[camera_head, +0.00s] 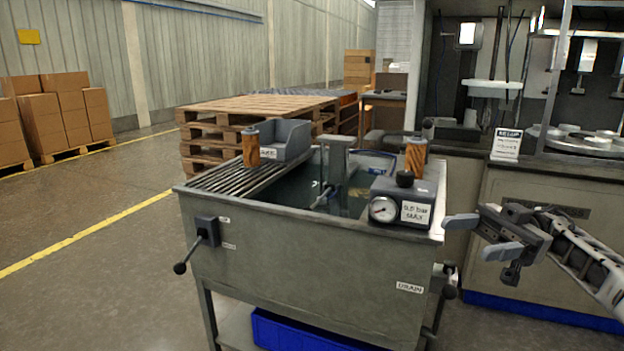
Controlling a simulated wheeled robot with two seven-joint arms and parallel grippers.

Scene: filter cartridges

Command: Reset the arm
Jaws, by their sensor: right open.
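My right gripper (482,236) comes in from the right and hangs in the air just right of the grey wash tank (310,255). Its two fingers are spread apart with nothing between them. One orange filter cartridge (251,148) stands upright on the slatted rack at the tank's left, beside a grey bin. Another orange filter cartridge (415,155) stands upright at the tank's right, behind the gauge box. My right gripper is apart from both cartridges and the tank. My left gripper is not in view.
A gauge box (403,200) with a dark knob sits on the tank's right. Levers stick out from the tank's front left and right corner. A blue bin (300,333) is below. A cabinet (530,235) stands behind my right arm.

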